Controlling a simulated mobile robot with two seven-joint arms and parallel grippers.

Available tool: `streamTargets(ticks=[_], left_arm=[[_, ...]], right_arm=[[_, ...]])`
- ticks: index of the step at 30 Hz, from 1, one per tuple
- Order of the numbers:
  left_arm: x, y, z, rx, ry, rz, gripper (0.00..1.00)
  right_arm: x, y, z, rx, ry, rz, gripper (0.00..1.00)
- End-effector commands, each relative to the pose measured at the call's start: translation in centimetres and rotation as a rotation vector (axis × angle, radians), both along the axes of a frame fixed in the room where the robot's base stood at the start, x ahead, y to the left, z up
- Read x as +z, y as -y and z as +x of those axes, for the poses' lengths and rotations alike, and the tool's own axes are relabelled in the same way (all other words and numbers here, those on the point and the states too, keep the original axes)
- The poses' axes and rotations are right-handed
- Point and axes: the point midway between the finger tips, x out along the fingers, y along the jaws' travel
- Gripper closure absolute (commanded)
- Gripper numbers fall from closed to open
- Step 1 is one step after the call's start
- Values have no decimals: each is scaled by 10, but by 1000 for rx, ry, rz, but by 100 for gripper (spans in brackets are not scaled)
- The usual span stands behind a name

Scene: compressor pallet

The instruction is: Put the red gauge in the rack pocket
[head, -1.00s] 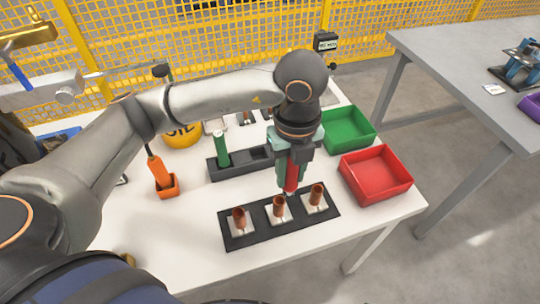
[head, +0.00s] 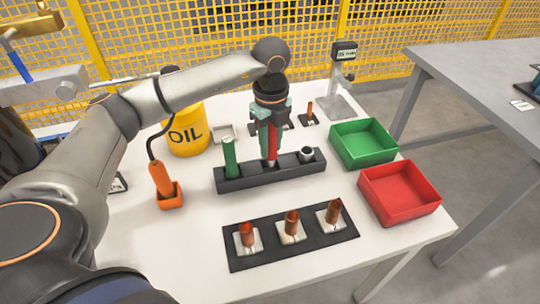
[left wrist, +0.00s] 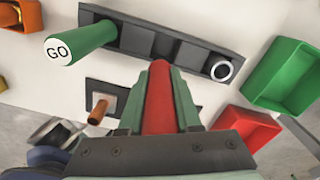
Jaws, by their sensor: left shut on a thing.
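The red gauge (head: 272,148) is held upright between the fingers of my left gripper (head: 268,146). In the left wrist view the gauge (left wrist: 159,98) points away from the camera, its end beside the rack's edge. The dark rack (head: 240,184) lies below and around that spot in the head view. A green gauge (head: 230,158) marked GO (left wrist: 57,50) stands in the rack's left pocket. A white-rimmed ring or tube (head: 306,154) sits at the right end. Empty pockets show between them in the left wrist view. I cannot tell whether the red gauge's tip touches the rack.
A black mat (head: 262,258) with several copper-coloured parts lies in front. Green (head: 365,155) and red (head: 392,212) bins stand at right. An orange tool (head: 162,182) in its holder and a yellow OIL can (head: 187,140) stand at left. A gauge stand (head: 338,97) is behind.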

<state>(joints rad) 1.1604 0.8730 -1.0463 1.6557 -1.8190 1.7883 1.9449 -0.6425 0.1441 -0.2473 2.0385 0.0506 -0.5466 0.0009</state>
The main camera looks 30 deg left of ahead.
Motion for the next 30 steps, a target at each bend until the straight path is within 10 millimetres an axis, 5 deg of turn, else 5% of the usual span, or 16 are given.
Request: streamTargets(ticks=[15, 27, 28, 30], left_arm=[[-51, -12, 14, -1, -2, 0, 100], [-57, -12, 15, -1, 1, 0, 100], [-57, -12, 15, -1, 0, 0, 66], [-56, -12, 15, -1, 0, 0, 58]], right_arm=[[-6, 2, 0, -2, 2, -3, 38], [-7, 3, 0, -2, 3, -5, 38], [-6, 3, 0, -2, 3, -5, 38], [-6, 3, 0, -1, 3, -6, 38]])
